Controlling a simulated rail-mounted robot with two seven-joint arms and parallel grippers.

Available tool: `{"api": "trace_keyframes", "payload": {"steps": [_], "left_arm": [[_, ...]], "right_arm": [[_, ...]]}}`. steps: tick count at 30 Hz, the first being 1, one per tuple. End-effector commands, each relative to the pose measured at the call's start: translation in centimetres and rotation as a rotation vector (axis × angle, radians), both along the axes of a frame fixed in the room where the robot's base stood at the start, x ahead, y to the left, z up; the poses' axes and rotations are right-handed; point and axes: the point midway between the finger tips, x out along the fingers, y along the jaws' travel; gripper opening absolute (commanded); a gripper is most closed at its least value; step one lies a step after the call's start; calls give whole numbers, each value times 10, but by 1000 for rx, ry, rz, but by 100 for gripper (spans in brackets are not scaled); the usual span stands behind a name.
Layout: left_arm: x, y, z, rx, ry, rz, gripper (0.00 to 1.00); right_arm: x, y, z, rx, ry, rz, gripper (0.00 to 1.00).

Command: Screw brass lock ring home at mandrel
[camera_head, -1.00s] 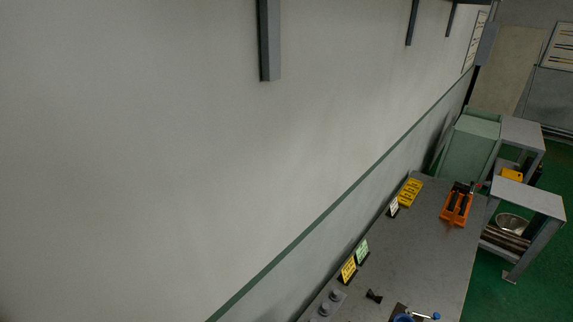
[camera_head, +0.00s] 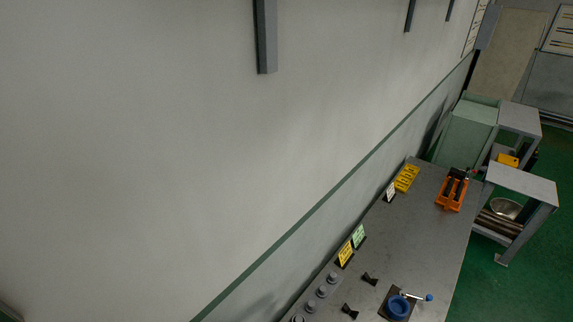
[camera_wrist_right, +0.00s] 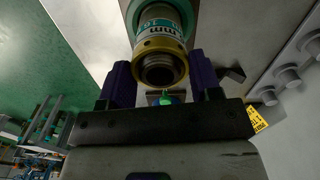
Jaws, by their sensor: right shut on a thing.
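In the right wrist view, the brass lock ring (camera_wrist_right: 160,47) sits at the near end of a cylinder with a white and teal printed band (camera_wrist_right: 160,25). A dark threaded bore shows inside it. How far the ring is screwed on cannot be told. In the head view, neither gripper shows. A blue round fixture (camera_head: 398,306) with a blue-tipped lever stands on the near bench. Whether it belongs to the mandrel cannot be told.
The grey bench (camera_head: 415,245) runs along the wall. An orange vise (camera_head: 452,190) stands at its far end. Dark wedge-shaped pieces (camera_head: 370,279), grey knobs (camera_head: 322,291) and yellow and green signs (camera_head: 345,254) line the near part. The middle of the bench is clear.

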Motion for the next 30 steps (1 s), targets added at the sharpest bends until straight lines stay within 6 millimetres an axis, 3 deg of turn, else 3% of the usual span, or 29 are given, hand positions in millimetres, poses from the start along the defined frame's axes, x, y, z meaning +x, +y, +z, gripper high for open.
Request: {"api": "trace_keyframes", "payload": {"steps": [7,16,30], "left_arm": [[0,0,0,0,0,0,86],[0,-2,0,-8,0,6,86],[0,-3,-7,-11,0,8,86]], "right_arm": [[0,0,0,0,0,2,79],[0,0,0,-1,-1,54,79],[0,-1,-1,-1,1,764,79]]}}
